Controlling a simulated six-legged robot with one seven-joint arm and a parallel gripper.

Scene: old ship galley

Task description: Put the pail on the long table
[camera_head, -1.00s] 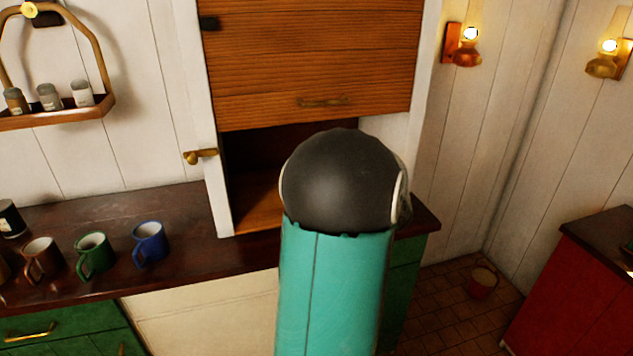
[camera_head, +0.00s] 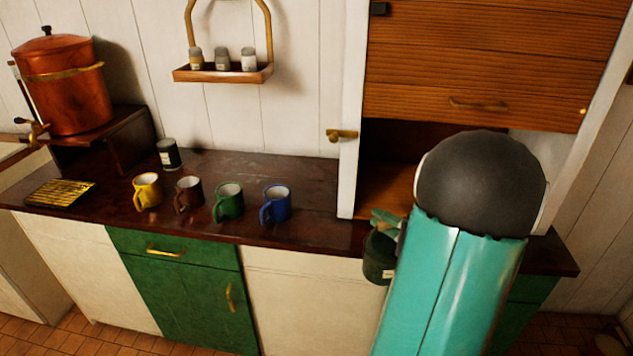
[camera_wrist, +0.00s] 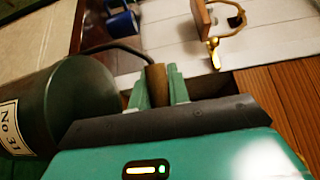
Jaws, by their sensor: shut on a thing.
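The pail (camera_head: 378,257) is dark green with a pale label. In the head view it shows in part at the left of my arm, in front of the counter edge. In the wrist view the pail (camera_wrist: 70,100) fills the left side, tilted in the picture, with "No 31" on its label. My gripper (camera_wrist: 158,86) is shut on the brown grip of its wire handle. In the head view my gripper (camera_head: 386,222) is partly hidden by my arm. I see no long table apart from the counter.
The dark counter (camera_head: 310,215) carries yellow, brown, green and blue mugs (camera_head: 276,204), a dark canister (camera_head: 168,154) and a brass grate (camera_head: 60,193). A copper urn (camera_head: 65,85) stands on a raised shelf at left. A wooden cabinet (camera_head: 480,60) rises behind my arm.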

